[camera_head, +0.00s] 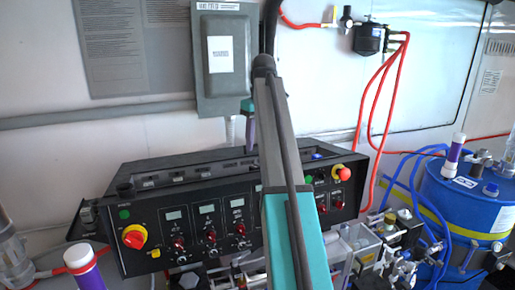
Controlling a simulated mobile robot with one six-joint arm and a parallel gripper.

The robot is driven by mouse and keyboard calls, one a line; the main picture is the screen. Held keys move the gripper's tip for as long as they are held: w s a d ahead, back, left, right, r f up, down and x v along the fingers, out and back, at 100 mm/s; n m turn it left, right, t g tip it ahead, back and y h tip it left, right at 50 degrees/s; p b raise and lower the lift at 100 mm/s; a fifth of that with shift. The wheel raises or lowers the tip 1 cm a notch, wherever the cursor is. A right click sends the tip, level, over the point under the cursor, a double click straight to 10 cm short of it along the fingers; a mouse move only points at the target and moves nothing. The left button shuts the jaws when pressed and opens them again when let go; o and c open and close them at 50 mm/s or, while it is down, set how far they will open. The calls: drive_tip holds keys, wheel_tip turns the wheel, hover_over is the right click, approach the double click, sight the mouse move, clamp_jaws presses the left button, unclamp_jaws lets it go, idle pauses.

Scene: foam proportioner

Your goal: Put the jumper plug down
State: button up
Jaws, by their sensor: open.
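My arm crosses the middle of the head view and hides part of the scene. Part of my gripper (249,128) shows just left of the arm link, pointing down over the back of the black control panel (160,212). The gripper is open, but most of it is behind the arm. I cannot make out the jumper plug; it may be hidden behind my arm or too small to tell. The panel's sloped front carries small displays, red knobs and a yellow-and-red rotary switch (134,237). Its top edge has a dark slotted strip.
A grey wall box (221,60) is behind my gripper. A black regulator (368,38) with red hoses hangs at upper right. A blue drum (468,205) with blue hoses stands at right. Valves and fittings (395,240) crowd the lower right. A purple-labelled cylinder (84,268) is at lower left.

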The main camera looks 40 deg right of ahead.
drive_tip(key=shift+s+r, duration=0.1)
drive_tip(key=shift+r, duration=0.65)
drive_tip(key=shift+s+f, duration=0.1)
idle(0.4)
